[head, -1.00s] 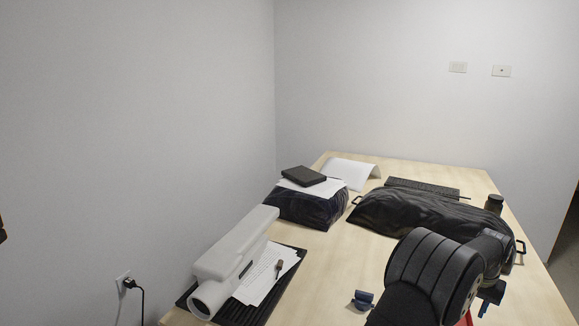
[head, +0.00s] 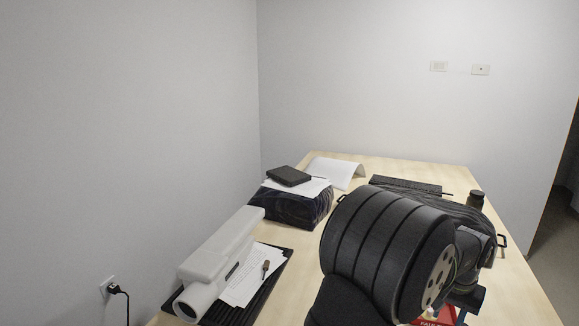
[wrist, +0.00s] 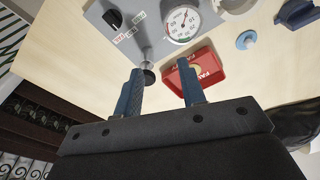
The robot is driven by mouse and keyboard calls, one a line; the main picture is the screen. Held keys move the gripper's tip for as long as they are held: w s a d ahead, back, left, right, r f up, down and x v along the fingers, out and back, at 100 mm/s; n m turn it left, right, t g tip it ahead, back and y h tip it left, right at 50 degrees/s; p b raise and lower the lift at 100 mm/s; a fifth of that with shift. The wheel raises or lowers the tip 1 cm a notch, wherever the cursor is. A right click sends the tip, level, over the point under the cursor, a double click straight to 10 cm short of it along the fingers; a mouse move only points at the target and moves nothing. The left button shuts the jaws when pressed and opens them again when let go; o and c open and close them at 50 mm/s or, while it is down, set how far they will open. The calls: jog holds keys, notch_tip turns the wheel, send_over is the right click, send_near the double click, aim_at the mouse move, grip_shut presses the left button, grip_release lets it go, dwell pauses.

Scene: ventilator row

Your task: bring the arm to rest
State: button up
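My gripper (wrist: 160,84) shows in the wrist view as two blue fingers standing apart, with nothing held between them. Beyond the fingertips are a red tray (wrist: 208,56) with white lettering and a metal post with a dark round end (wrist: 148,74). In the head view my dark, ribbed arm fills the lower right, folded up over the table (head: 510,290). It hides most of the gripper and much of the tabletop. A bit of the red tray (head: 446,315) shows below it.
A grey panel with a round gauge (wrist: 182,22) and black knob (wrist: 113,19) lies beyond the fingers, with a small blue piece (wrist: 246,40) nearby. The head view shows a white device (head: 222,258), papers (head: 240,286), a dark bag (head: 292,206) and a keyboard (head: 405,185).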

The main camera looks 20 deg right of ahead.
jog(key=w+a+f, duration=0.1)
jog(key=a, duration=0.7)
jog(key=shift+w, duration=0.3)
